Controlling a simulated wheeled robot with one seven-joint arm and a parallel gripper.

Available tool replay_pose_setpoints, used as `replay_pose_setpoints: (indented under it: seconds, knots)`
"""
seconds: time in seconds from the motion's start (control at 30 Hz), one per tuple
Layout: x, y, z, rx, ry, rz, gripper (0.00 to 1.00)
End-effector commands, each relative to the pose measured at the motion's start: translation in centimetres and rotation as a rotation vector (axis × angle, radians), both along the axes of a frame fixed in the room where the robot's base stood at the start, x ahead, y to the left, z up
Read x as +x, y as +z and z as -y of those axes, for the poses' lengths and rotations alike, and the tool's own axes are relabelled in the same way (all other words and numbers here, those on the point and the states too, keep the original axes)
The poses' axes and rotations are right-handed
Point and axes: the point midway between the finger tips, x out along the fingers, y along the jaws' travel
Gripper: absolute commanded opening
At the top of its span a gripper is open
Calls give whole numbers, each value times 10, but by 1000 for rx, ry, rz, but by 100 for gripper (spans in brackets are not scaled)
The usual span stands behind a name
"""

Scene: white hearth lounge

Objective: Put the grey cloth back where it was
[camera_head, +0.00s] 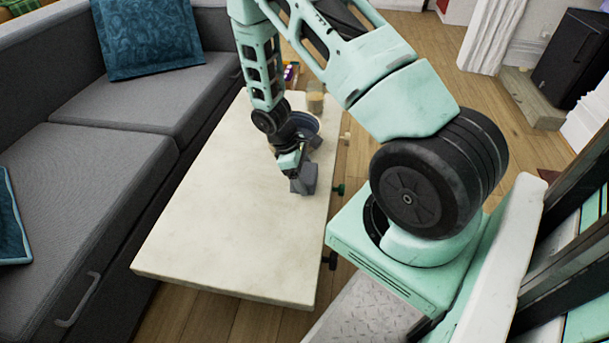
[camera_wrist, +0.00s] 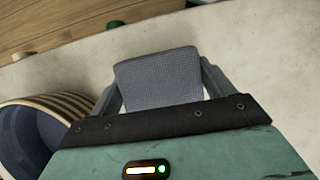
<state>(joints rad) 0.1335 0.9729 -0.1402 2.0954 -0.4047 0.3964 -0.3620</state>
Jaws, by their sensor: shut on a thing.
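The grey cloth (camera_head: 309,178) is a small, folded-looking block with a fine weave. My gripper (camera_head: 299,176) is shut on it over the right part of the pale table (camera_head: 225,215). In the wrist view, the grey cloth (camera_wrist: 158,80) sits between the two fingers of my gripper (camera_wrist: 160,90), with the pale tabletop behind it. I cannot tell whether the cloth touches the table. Its lower part is hidden by the gripper's dark front edge in the wrist view.
A round container, blue inside with a striped side (camera_wrist: 30,135), stands close to the gripper's left in the wrist view. A jar (camera_head: 315,102) stands farther back on the table. The table's near half is clear. A grey sofa (camera_head: 85,180) runs along the left.

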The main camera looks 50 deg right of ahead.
Motion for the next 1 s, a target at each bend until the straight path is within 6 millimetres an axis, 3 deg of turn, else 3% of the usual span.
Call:
replay_pose_setpoints:
  seconds: [0.2, 0.23, 0.3, 0.63, 1.0]
  knots:
    - [0, -3, 0, -1, 0, -1, 56]
    - [0, -3, 0, 0, 0, 0, 84]
    - [0, -2, 0, 0, 0, 0, 100]
    - [2, 6, -1, 0, 0, 2, 100]
    - [26, 75, -15, 1, 1, 5, 100]
